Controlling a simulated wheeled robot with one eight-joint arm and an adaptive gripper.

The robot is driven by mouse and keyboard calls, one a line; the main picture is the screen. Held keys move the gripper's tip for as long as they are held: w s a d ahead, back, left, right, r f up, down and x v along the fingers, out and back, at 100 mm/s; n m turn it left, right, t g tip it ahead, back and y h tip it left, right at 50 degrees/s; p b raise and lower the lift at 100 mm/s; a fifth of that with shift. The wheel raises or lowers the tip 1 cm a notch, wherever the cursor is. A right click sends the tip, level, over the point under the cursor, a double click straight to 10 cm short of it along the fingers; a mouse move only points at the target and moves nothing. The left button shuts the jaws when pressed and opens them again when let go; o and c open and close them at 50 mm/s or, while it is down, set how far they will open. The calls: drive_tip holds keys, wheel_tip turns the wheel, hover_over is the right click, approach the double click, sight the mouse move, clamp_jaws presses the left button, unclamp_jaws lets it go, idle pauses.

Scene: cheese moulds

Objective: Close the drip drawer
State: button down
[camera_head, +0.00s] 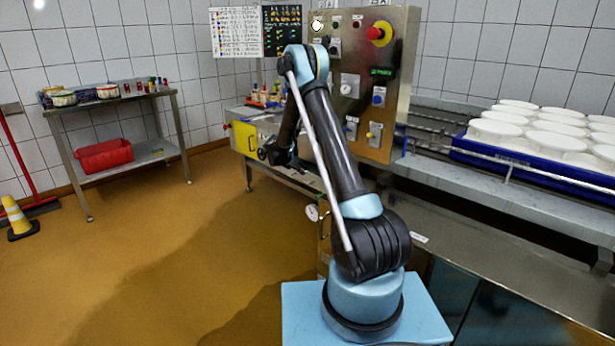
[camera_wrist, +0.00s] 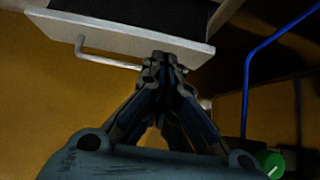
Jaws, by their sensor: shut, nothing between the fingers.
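The drip drawer (camera_wrist: 125,33) shows at the top of the wrist view as a pale front panel with a dark space behind it. A bent metal handle (camera_wrist: 105,61) sticks out from its front. The drawer stands out over the floor, so it looks open. My gripper (camera_wrist: 163,58) is shut and empty, with its fingertips close to the panel's lower edge, right of the handle. I cannot tell whether they touch. In the head view my gripper (camera_head: 272,155) is dark and partly hidden near the low end of the bench, and I cannot make out the drawer there.
A control panel (camera_head: 370,85) stands behind my arm. White cheese moulds sit in a blue tray (camera_head: 560,176) on the right bench. A side table (camera_head: 115,95) with a red bin (camera_head: 104,155) is at left. A blue pipe (camera_wrist: 247,90) runs right of my gripper.

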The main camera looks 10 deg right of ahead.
drive_tip(key=s+a+r, duration=0.1)
drive_tip(key=s+a, duration=0.1)
drive_tip(key=s, duration=0.6)
approach(320, 184)
wheel_tip(320, 184, down, 3)
drive_tip(key=w, duration=0.1)
drive_tip(key=shift+w+d, duration=0.3)
drive_tip(key=shift+d, duration=0.2)
drive_tip(key=shift+w+d, duration=0.35)
drive_tip(key=shift+d, duration=0.2)
drive_tip(key=w+d, duration=0.4)
drive_tip(key=d, duration=0.1)
drive_tip(key=shift+w+d, duration=0.15)
drive_tip(key=shift+w, duration=0.05)
